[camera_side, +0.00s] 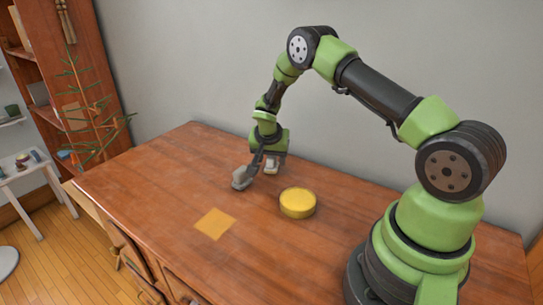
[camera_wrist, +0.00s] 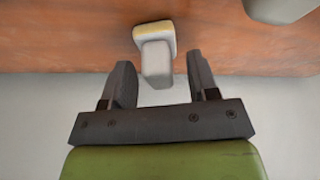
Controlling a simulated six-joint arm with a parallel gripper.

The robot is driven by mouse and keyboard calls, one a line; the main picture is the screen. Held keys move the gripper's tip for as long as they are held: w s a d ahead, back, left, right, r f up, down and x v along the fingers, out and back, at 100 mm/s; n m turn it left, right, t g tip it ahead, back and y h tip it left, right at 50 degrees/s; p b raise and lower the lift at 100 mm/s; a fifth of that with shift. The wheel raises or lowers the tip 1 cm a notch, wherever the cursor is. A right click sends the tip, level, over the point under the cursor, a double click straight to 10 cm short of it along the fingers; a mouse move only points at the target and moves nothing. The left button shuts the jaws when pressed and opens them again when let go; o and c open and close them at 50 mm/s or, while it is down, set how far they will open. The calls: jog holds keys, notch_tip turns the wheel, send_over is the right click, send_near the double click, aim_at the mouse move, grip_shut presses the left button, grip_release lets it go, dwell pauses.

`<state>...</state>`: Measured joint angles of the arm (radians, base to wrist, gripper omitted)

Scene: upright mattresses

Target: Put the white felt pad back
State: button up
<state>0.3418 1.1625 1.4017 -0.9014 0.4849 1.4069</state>
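My gripper (camera_side: 257,172) hangs low over the far middle of the wooden table. In the wrist view its dark fingers (camera_wrist: 160,80) stand wide apart, with nothing seen clamped between them. A white block on a cream base (camera_wrist: 155,62) shows just beyond the finger opening, against the table. I cannot tell whether it is the white felt pad. Another pale piece (camera_wrist: 280,8) is cut off at the top right. In the side view, two pale grey shapes (camera_side: 242,179) (camera_side: 272,164) sit at the fingers; I cannot tell whether they touch them.
A round yellow tin (camera_side: 298,203) stands to the right of and nearer than my gripper. A flat yellow-orange square (camera_side: 215,223) lies on the table (camera_side: 145,190) toward the front. A wall is behind. The table's left part is clear.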

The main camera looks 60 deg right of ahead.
jog(key=s+a+r+n+t, duration=0.15)
jog(key=a+r, duration=0.25)
jog(key=r, duration=0.4)
jog(key=s+a+r+n+y, duration=0.1)
jog(key=s+a+r, duration=0.2)
jog(key=r, duration=0.4)
jog(key=s+a+r+n+t, duration=0.1)
jog(key=s+a+r, duration=0.25)
jog(key=r, duration=0.45)
jog(key=s+a+r+n+t+y, duration=0.1)
jog(key=s+a+r+n+y, duration=0.1)
jog(key=s+a, duration=0.3)
jog(key=s+a+r+n+t+y, duration=0.2)
jog(key=s+a+r+n+y, duration=0.1)
jog(key=s, duration=0.7)
jog(key=a+r+n, duration=0.1)
jog(key=a, duration=0.1)
jog(key=shift+s+a, duration=0.3)
jog(key=shift+a, duration=0.1)
